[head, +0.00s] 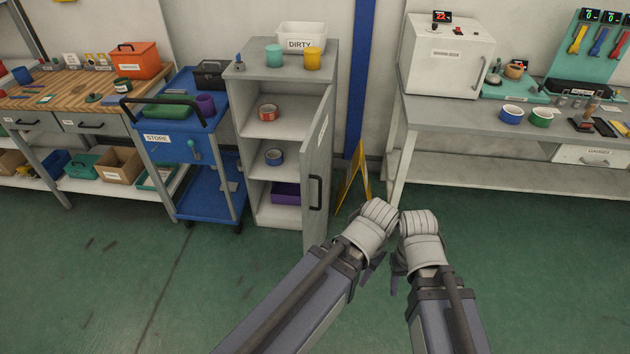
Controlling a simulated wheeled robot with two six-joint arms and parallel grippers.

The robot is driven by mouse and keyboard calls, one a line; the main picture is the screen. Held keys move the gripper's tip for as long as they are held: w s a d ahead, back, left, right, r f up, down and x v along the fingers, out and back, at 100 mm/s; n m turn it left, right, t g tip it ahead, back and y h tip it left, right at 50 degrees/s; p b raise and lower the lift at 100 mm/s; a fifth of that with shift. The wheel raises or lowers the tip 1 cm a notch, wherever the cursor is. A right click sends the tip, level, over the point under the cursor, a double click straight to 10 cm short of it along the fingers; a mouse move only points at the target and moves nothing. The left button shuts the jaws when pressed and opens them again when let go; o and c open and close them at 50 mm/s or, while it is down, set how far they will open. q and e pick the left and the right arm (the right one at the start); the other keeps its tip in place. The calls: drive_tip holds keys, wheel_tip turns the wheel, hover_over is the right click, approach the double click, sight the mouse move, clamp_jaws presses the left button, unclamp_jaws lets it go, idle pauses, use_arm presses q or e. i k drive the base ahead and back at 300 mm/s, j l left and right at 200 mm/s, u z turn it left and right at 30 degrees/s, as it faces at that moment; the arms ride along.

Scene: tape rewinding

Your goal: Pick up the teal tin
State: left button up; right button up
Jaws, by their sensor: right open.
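The teal tin (275,56) stands upright on top of the grey cabinet, left of a yellow tin (312,59) and in front of the white DIRTY bin (301,36). Both my arms reach up from the bottom of the head view, with their wrists close together over the floor. My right gripper (397,282) is open and mostly hidden behind its wrist. My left gripper (369,275) is mostly hidden too, and I cannot tell its jaw state. Both grippers are well apart from the teal tin.
The cabinet (260,87) has its door (318,165) swung open toward me, with tape rolls inside. A blue cart (180,150) stands left of it. A yellow floor sign (354,178) is right of the door. Green floor (150,280) in front is clear.

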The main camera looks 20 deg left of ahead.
sight(274, 52)
drive_tip(key=j+z, duration=0.6)
drive_tip(key=z, duration=0.2)
drive_tip(key=j+z, duration=0.1)
drive_tip(key=j, duration=0.4)
drive_tip(key=k+j+z, duration=0.1)
drive_tip(key=j, duration=0.35)
drive_tip(key=k+j+z, duration=0.1)
drive_tip(key=j, duration=0.4)
drive_tip(key=k+j+z, duration=0.15)
drive_tip(key=j, duration=0.3)
drive_tip(key=i, duration=0.05)
